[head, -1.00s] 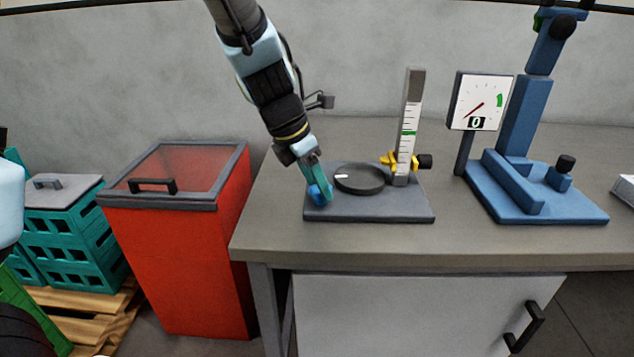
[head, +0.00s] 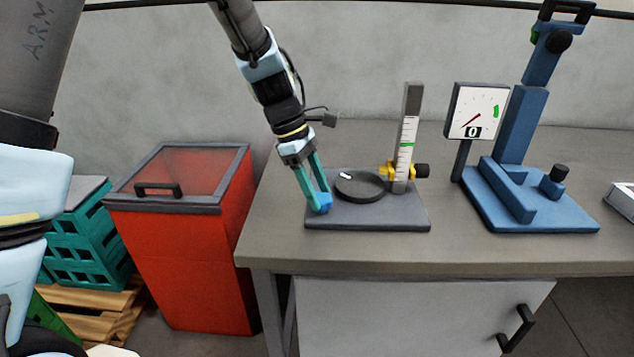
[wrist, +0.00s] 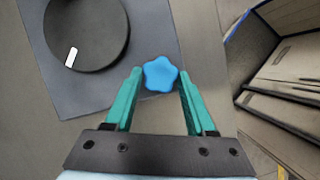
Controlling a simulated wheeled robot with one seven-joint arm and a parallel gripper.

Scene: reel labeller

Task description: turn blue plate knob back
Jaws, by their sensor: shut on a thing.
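The blue plate knob (wrist: 160,74) is star-shaped and sits at the edge of the dark grey base plate in the wrist view. In the head view the knob (head: 321,206) is at the plate's front left corner. My gripper (wrist: 160,76) is shut on the knob, one teal finger on each side. In the head view my gripper (head: 319,204) reaches down to it from above. The round black plate (wrist: 88,30) with a white mark lies beside the knob on the base plate (head: 400,219). The knob's underside is hidden.
A scale post (head: 408,130) with a yellow slider (head: 389,171) and black knob stands right of the round plate. A blue stand (head: 525,190) and a dial gauge (head: 476,111) are further right. A red bin (head: 185,260) stands left of the table (head: 275,235).

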